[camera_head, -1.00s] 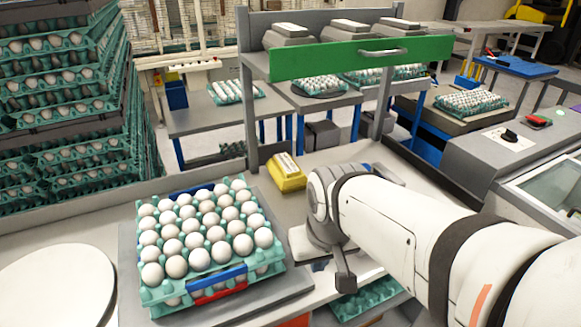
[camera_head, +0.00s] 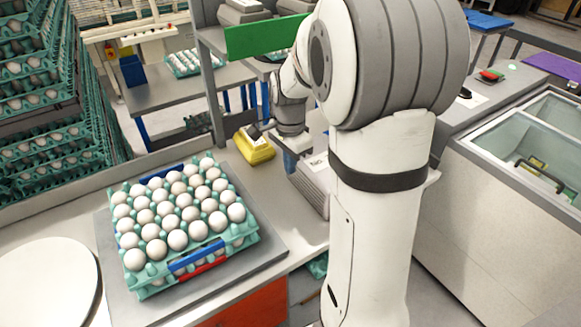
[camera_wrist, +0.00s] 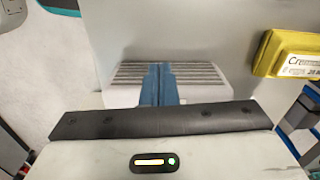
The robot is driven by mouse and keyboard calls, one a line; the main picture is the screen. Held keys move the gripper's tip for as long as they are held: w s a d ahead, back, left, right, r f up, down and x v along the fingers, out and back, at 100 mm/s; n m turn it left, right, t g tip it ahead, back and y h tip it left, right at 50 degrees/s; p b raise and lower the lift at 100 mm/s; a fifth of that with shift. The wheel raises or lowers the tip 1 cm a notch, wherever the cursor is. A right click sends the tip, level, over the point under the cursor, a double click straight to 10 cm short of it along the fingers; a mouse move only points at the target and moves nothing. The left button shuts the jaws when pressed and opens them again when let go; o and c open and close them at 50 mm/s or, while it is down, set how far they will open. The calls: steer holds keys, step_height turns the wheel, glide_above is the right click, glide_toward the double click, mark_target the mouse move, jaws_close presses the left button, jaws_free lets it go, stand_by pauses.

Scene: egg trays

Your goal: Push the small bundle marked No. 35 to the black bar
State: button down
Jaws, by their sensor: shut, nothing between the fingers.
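A pale bundle with striped, layered sides and a white label (camera_head: 314,181) sits at the counter's right edge, partly behind my arm; I cannot read its number. In the wrist view a striped block (camera_wrist: 205,76), apparently the same bundle, lies behind my fingers. My gripper (camera_head: 290,160) is shut, its blue fingers low beside the bundle's far left end. The fingers also show in the wrist view (camera_wrist: 160,85), in front of the stripes; I cannot tell whether they touch it. I cannot make out the black bar; my arm hides part of the counter.
A yellow pack (camera_head: 255,150) stands just left of my gripper and at the right in the wrist view (camera_wrist: 288,53). A teal egg tray (camera_head: 150,288) full of white eggs sits on a grey plate at front left. A white round disc (camera_head: 45,285) lies farther left.

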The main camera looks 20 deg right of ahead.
step_height(320, 180, down, 9)
steer(key=shift+f+p, duration=0.1)
steer(key=shift+p, duration=0.2)
steer(key=d, duration=0.2)
steer(key=d+p, duration=0.1)
steer(key=shift+w+f, duration=0.3)
steer(key=shift+w, duration=0.1)
steer(key=shift+w+d, duration=0.15)
steer(key=shift+d, duration=0.3)
